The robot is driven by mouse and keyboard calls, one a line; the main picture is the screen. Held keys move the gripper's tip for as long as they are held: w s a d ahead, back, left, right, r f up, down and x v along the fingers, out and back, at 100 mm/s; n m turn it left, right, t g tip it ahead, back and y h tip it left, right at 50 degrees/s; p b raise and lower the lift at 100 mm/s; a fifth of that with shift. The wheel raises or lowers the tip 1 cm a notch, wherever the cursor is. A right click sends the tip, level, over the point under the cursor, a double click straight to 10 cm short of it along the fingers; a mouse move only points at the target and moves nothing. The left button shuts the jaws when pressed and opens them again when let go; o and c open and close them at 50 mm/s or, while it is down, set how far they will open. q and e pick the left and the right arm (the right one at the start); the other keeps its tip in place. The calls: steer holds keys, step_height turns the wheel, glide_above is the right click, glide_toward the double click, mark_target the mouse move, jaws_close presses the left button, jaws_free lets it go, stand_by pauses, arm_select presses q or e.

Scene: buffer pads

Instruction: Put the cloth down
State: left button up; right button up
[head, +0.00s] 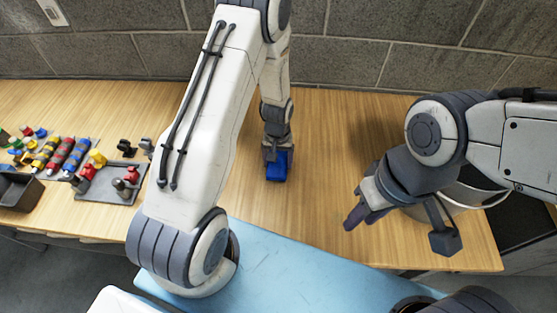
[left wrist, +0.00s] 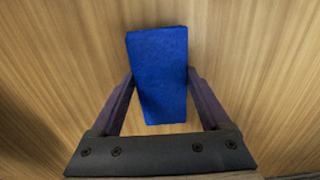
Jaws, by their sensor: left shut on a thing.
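The cloth (head: 279,167) is a small, bright blue, block-like piece near the middle of the wooden table. My left gripper (head: 277,152) points down and is shut on it, with one finger along each side. In the left wrist view the cloth (left wrist: 158,75) sits between the two fingers, slightly tilted, with wood grain all around. Whether its underside touches the table is hard to tell. My right gripper (head: 354,212) hangs over the right part of the table, apart from the cloth; its jaw gap cannot be made out.
At the left are a grey tray (head: 108,186) with red and yellow pieces, several striped coloured rolls (head: 60,154) and a dark bin (head: 18,190). A pale bucket (head: 462,197) stands partly hidden behind my right arm. The wooden table (head: 325,150) around the cloth is clear.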

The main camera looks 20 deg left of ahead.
arm_select(q)
steer(key=shift+f, duration=0.2)
steer(key=shift+f, duration=0.2)
steer(key=o, duration=1.4)
steer(key=shift+o, duration=0.2)
steer(key=shift+r, duration=0.1)
